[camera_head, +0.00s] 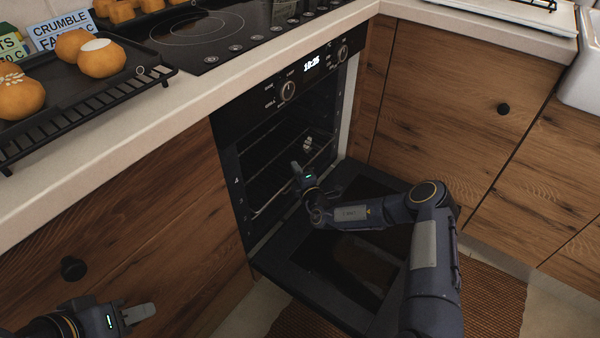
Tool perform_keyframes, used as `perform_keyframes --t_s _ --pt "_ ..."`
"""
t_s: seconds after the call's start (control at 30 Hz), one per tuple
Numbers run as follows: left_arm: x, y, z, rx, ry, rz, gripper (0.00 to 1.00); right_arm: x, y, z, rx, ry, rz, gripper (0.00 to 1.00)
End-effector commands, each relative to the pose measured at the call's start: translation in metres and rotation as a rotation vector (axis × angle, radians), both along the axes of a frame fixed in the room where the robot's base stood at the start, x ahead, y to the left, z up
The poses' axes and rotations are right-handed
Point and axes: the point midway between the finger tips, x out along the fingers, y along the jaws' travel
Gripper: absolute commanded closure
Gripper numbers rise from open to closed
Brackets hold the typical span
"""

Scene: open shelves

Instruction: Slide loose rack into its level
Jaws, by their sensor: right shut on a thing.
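The oven (232,150) stands open, with its door (350,265) folded down flat. A thin wire rack (268,203) is inside the dark cavity, its front bar running across the opening. My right gripper (298,170) is at the oven mouth, shut on the rack's front bar; the arm and gripper hide part of the rack and door. How far the rack sits on its level is too dark to tell. My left gripper (138,314) is low at the left, in front of the cabinet and away from the oven; its finger gap does not show clearly.
A black tray (130,62) with orange buns sits on a wire rack (75,119) on the counter (150,120). A cooktop (205,30) is above the oven. Wooden cabinets (440,110) close off the right side. A brown mat (490,305) lies on the floor.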

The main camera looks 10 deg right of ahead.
Motion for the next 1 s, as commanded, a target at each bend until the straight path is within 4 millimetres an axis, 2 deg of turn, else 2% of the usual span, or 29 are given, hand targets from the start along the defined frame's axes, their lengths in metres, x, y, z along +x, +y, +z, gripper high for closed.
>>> perform_keyframes --t_s 1.0 --pt "0.000 0.000 -0.020 0.000 0.000 0.000 0.64 0.045 0.039 0.000 0.002 -0.006 -0.001 1.00"
